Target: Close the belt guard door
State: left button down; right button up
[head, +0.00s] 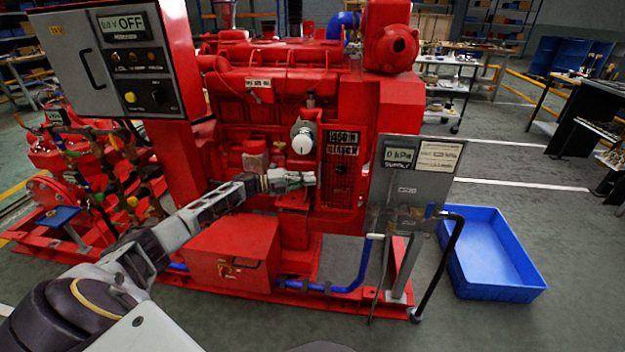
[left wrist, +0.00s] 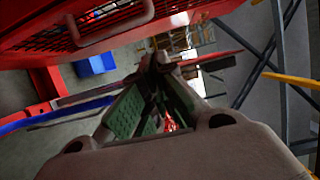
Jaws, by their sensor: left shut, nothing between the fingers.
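The belt guard door (head: 341,183) is a red mesh panel with a dark label near its top, at the right part of the red engine in the head view. I cannot tell how far it stands from its frame. In the left wrist view red mesh with a bar handle (left wrist: 112,27) fills the top left, close to the gripper. My left gripper (head: 310,179) is shut and empty, just left of the mesh panel; whether it touches is unclear. Its fingers (left wrist: 160,68) also show in the left wrist view. My right gripper is not in view.
A grey control box (head: 95,60) stands at upper left. A grey gauge panel (head: 413,180) stands right of the door, with a black bent pipe (head: 451,262) in front. A red box (head: 232,252) sits low on the skid. A blue tray (head: 490,255) lies on the floor at right.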

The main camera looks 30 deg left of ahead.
pick_arm(q)
jog(key=s+a, duration=0.2)
jog(key=a, duration=0.4)
jog(key=shift+s+a, duration=0.35)
jog(key=shift+s, duration=0.05)
jog(key=shift+d, duration=0.1)
